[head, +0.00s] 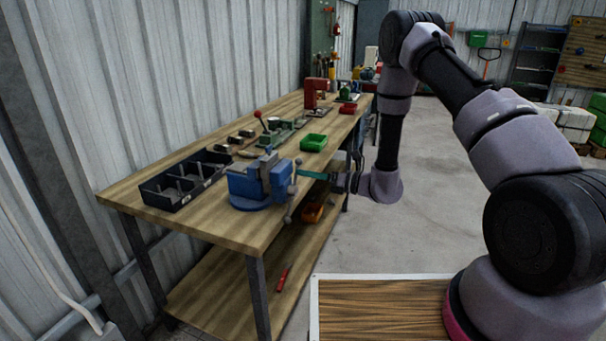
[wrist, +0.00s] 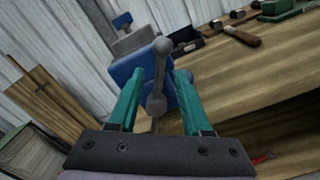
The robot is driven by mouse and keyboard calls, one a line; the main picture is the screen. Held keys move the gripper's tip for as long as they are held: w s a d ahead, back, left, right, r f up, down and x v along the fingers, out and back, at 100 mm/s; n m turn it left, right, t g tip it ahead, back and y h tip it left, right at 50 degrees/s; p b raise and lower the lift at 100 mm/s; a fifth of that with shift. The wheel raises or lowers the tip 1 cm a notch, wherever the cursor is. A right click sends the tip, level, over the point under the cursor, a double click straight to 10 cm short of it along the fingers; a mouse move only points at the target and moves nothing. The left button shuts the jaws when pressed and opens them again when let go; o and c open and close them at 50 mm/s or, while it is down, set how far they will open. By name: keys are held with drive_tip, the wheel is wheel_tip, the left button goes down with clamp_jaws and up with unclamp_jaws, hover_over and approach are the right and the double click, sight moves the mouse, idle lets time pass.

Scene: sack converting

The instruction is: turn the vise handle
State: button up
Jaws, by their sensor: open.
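A blue vise (head: 250,187) is mounted at the front edge of the wooden workbench. Its grey bar handle (head: 292,192) with ball ends hangs on the side facing my arm, slightly tilted. In the wrist view the handle (wrist: 159,75) stands between the two green fingers, with the blue vise body (wrist: 130,68) behind it. My gripper (wrist: 156,88) is open, one finger on each side of the handle; I cannot tell whether either finger touches it. In the head view my gripper (head: 304,174) reaches the handle from the right.
An orange bin (head: 312,213) and a red tool (head: 283,278) lie on the lower shelf.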

drive_tip(key=shift+x, duration=0.85)
clamp_jaws()
idle(0.8)
